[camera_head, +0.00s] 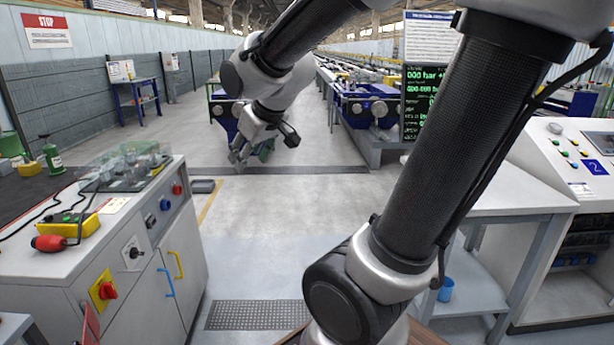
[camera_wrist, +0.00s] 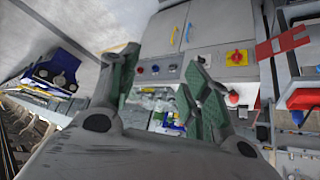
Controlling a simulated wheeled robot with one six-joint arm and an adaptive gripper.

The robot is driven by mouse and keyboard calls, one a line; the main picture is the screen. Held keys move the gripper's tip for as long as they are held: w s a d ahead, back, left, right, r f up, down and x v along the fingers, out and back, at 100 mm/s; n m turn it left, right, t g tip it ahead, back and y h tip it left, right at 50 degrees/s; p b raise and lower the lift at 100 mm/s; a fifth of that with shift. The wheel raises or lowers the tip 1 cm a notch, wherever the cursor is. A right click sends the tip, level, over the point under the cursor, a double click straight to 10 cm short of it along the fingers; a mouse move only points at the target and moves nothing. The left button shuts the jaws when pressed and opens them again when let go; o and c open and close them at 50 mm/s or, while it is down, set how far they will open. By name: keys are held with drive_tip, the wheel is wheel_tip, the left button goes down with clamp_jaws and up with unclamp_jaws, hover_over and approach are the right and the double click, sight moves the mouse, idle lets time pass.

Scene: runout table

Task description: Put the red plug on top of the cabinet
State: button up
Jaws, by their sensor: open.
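The red plug (camera_head: 48,243) lies on the grey top of the cabinet (camera_head: 122,283) at the left in the head view, near the top's front left corner and beside a yellow box. A dark cable runs by it. The cabinet has doors with a yellow and a blue handle. In the wrist view, which is turned over, the red plug (camera_wrist: 232,98) shows small, right of my fingers, and the cabinet doors (camera_wrist: 170,30) are at the top. My gripper (camera_head: 262,153) is open and hangs in the air over the aisle, well apart from the plug. Nothing shows between its fingers.
A yellow box (camera_head: 75,225) and a clear-covered unit (camera_head: 130,165) occupy the cabinet top. A red rotary switch (camera_head: 106,290) projects from its front. A white table (camera_head: 490,200) and a console (camera_head: 570,165) stand at the right. The aisle floor (camera_head: 265,215) is clear.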

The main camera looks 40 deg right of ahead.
drive_tip(key=s+d+m+g, duration=0.2)
drive_tip(key=s+d+g, duration=0.1)
drive_tip(key=s, duration=1.4)
drive_tip(key=shift+f, duration=0.1)
